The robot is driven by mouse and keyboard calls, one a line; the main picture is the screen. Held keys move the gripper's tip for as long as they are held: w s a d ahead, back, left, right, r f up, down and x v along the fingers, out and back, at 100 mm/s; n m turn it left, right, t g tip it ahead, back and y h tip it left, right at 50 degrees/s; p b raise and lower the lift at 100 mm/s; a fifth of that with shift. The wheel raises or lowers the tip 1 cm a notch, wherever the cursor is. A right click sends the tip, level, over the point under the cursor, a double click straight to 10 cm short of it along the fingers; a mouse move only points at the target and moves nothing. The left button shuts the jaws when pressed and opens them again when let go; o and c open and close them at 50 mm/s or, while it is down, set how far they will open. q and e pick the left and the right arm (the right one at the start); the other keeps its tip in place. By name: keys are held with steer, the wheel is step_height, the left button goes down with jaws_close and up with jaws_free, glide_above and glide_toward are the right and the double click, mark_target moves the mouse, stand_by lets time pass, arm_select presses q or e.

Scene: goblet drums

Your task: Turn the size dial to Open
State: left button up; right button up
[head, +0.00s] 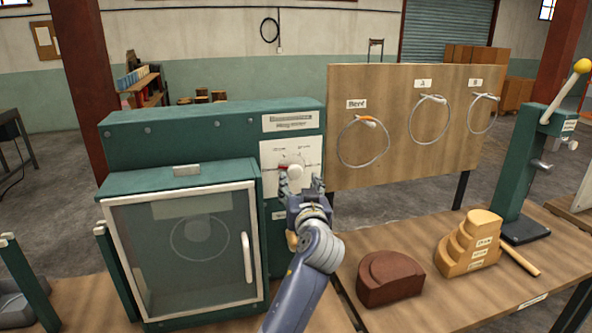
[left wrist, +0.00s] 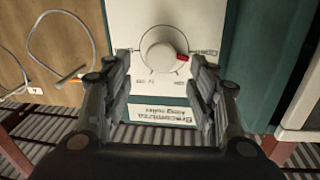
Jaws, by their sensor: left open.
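The size dial (head: 294,171) is a round white knob with a red mark, on a white panel (head: 308,153) on the front of the green machine. In the left wrist view, which shows the panel upside down, the dial (left wrist: 160,50) has its red mark at the right; in the head view the mark is at the knob's upper left. The small labels around it are too blurred to read. My left gripper (head: 301,184) is open in front of the dial, its fingers (left wrist: 161,65) on either side of the knob. Contact cannot be told. My right gripper is out of view.
A glass-doored green cabinet (head: 180,172) with an upright handle stands left of the dial. A board (head: 395,150) with several hung rings is at the right. A brown block (head: 390,280), a stepped wooden block (head: 469,243) and a green lever press (head: 524,180) stand on the bench.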

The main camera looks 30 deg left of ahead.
mark_target(295, 174)
arm_select(q)
steer(key=shift+p+x, duration=0.75)
steer(key=shift+x, duration=2.3)
steer(key=c, duration=1.1)
